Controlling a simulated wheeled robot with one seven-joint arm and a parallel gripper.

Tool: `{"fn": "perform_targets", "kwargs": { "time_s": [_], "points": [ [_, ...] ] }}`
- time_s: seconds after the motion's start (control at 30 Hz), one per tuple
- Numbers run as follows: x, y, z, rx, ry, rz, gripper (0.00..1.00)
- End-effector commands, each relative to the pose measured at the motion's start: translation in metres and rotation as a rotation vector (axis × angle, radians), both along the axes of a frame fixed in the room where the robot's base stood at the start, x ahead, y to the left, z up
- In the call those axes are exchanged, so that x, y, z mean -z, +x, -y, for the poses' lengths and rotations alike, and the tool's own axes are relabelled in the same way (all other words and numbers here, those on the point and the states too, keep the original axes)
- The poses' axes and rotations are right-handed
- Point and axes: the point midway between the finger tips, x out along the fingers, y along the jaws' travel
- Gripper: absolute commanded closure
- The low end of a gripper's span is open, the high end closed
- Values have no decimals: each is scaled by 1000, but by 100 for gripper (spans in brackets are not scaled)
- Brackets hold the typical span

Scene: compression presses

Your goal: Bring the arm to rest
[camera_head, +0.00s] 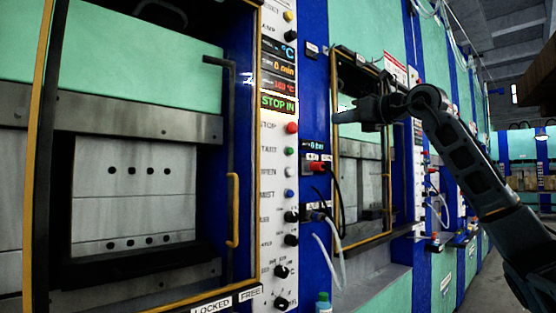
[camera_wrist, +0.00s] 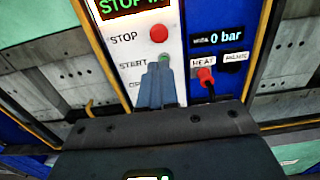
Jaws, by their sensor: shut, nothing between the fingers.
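My arm reaches in from the right in the head view and bends at the elbow. My gripper (camera_head: 338,117) points left toward the press control panel (camera_head: 279,200). In the wrist view my gripper (camera_wrist: 158,68) is shut with nothing between its fingers. Its tips overlap the lower part of the green START button (camera_wrist: 164,58), just under the red STOP button (camera_wrist: 159,34). I cannot tell whether the tips touch the panel. The panel display (camera_head: 278,104) reads "STOP IN" in green.
The near press, with an orange frame and handle (camera_head: 233,210), stands at left. A second press (camera_head: 361,170) stands behind my gripper. A pressure display (camera_wrist: 217,39) reads 0 bar. Cables and hoses (camera_head: 333,240) hang beside the panel. The aisle at right looks open.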

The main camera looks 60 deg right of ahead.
Motion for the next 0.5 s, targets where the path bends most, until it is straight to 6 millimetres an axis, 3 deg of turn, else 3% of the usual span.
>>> {"fn": "perform_targets", "kwargs": {
  "time_s": [0.27,0.37,0.5],
  "points": [
    [6,4,-4,-21,16,7,100],
    [24,17,-17,-88,69,33,100],
    [65,44,-53,-260,212,108,100]
  ]
}}
